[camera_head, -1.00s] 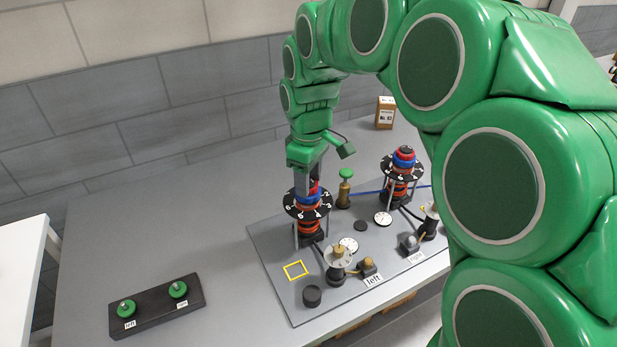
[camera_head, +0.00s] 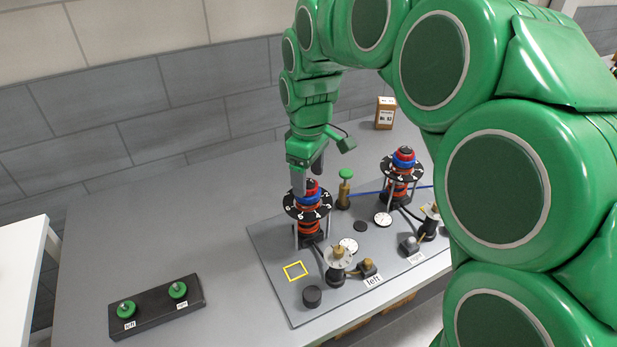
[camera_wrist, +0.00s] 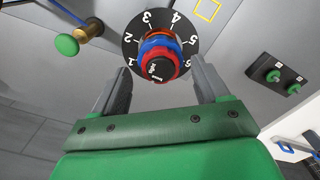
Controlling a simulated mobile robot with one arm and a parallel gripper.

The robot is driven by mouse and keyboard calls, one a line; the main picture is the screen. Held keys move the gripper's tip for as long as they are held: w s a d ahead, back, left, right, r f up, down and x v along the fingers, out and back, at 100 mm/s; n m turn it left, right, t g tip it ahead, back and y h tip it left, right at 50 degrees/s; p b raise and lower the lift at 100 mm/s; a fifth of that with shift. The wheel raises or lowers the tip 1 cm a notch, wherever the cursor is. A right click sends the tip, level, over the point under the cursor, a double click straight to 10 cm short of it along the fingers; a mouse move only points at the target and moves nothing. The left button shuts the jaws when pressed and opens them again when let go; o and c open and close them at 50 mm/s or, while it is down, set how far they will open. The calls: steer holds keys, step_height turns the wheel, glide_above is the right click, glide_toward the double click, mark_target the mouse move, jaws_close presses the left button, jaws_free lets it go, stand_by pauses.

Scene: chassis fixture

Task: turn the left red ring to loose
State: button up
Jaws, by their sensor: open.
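The left stack stands on the grey fixture plate (camera_head: 272,262). It has a black numbered dial (camera_head: 292,209), a blue ring (camera_head: 309,199) and a red ring (camera_head: 313,185) near its top. In the wrist view the red ring (camera_wrist: 177,60) surrounds a black cap with a white mark, with the blue ring (camera_wrist: 150,43) behind it and the dial (camera_wrist: 132,35) farther back. My gripper (camera_head: 308,178) is open above the left stack. In the wrist view its fingers (camera_wrist: 163,78) stand wide apart at either side of the red ring, with visible gaps.
The similar right stack (camera_head: 403,165) stands beyond, to the right. A brass post with a green knob (camera_head: 346,175) is close beside the left stack. Gauges and a left valve (camera_head: 338,258) sit in front. A black block with green knobs (camera_head: 155,309) lies at left.

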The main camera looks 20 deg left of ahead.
step_height(320, 180, up, 7)
steer(key=shift+f, duration=0.2)
stand_by(0.4)
steer(key=s+d+f+m, duration=0.1)
steer(key=s+d+m, duration=0.35)
steer(key=d, duration=0.65)
steer(key=s+d+m, duration=0.3)
steer(key=s+d, duration=0.3)
steer(key=d, duration=0.5)
steer(key=s+d+f+m+g, duration=0.1)
steer(key=s+d+f+m, duration=0.2)
steer(key=s, duration=0.6)
steer(key=s+d+f+m, duration=0.3)
steer(key=s+d+m, duration=0.2)
steer(key=s+d, duration=0.3)
steer(key=shift+s+f+g, duration=0.15)
steer(key=shift+s+g, duration=0.2)
steer(key=shift+g, duration=0.05)
steer(key=shift+m, duration=0.25)
stand_by(0.4)
